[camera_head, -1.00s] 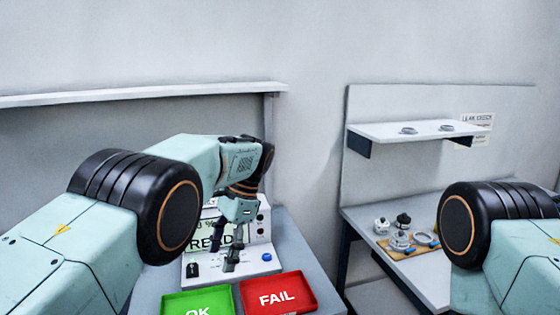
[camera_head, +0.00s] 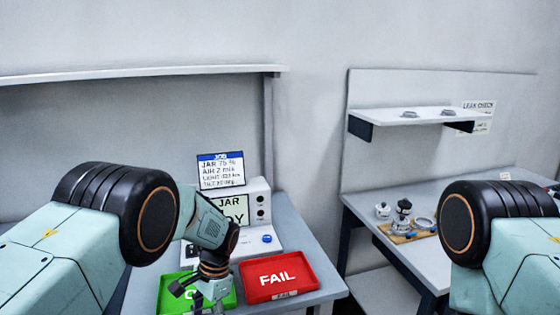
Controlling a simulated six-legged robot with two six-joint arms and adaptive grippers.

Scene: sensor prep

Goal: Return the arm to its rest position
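My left arm comes in from the left, and its gripper (camera_head: 196,296) hangs low over the green tray (camera_head: 228,300), hiding much of it. Its fingers look spread apart, with nothing seen between them. My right arm (camera_head: 490,240) shows only as an upper link and joint at the right edge; its gripper is out of view.
A red FAIL tray (camera_head: 308,272) sits beside the green one. Behind stand a tester box (camera_head: 257,190) with a blue button and a job sign (camera_head: 221,169). A second table (camera_head: 460,190) at right holds small parts on a wooden board (camera_head: 398,238), below a shelf (camera_head: 420,115).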

